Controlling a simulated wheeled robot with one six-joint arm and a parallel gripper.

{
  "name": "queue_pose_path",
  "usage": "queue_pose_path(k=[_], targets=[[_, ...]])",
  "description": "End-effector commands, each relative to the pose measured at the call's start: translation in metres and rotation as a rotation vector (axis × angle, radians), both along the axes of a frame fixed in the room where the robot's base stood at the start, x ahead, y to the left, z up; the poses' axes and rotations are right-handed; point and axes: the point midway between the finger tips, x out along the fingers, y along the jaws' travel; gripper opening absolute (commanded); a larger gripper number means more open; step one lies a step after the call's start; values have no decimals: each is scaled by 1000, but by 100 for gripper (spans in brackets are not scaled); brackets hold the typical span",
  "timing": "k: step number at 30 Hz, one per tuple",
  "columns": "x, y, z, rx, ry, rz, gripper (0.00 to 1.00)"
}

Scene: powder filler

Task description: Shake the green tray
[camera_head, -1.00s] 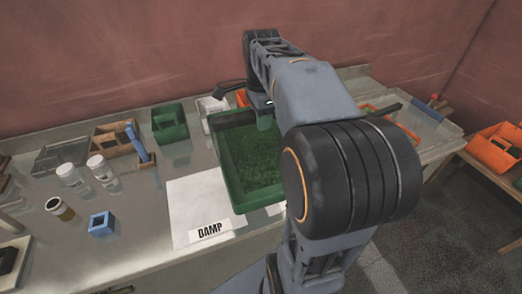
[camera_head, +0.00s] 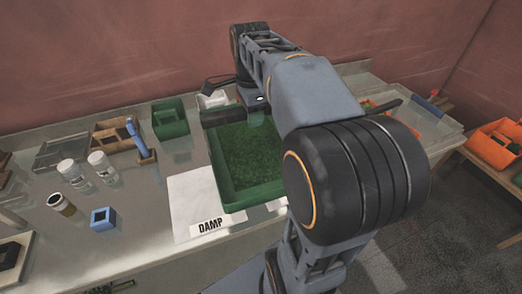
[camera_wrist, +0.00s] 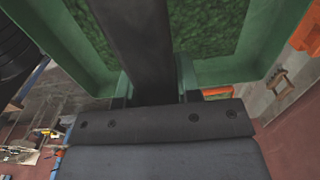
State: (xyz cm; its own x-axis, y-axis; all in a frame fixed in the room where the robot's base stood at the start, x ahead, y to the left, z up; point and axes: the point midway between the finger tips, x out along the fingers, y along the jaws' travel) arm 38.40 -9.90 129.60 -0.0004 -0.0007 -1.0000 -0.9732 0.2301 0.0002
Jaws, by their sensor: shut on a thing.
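The green tray (camera_head: 222,185) is a shallow rectangular box with green granular material (camera_head: 250,155) spread over its floor. In the head view it is at the middle of the bench, beside and partly over a white sheet labelled DAMP. My gripper (camera_head: 258,117) is shut on the tray's far wall. In the wrist view the tray's green wall (camera_wrist: 225,70) runs on both sides of a dark finger (camera_wrist: 140,45). My arm hides the tray's right side. I cannot tell whether the tray's underside touches the bench.
The white DAMP sheet (camera_head: 190,195) lies left of the tray. A small green bin (camera_head: 170,120), white-capped jars (camera_head: 103,168), a blue block (camera_head: 103,220) and a wooden holder (camera_head: 112,137) stand farther left. An orange bin (camera_head: 497,142) is at far right. Bare bench shows between the left objects.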

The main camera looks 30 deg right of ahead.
Motion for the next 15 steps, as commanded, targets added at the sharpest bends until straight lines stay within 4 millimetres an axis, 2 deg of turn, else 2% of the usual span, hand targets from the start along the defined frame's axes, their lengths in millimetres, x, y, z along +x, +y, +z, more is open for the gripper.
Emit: queue_pose_path(k=[3, 6, 8, 15], targets=[[0, -18, 1, 0, -1, -3, 0], [0, -24, 1, 0, -2, 0, 0], [1, -19, 1, 0, -2, 4, 0], [1, 17, 1, -1, -3, 6, 0]])
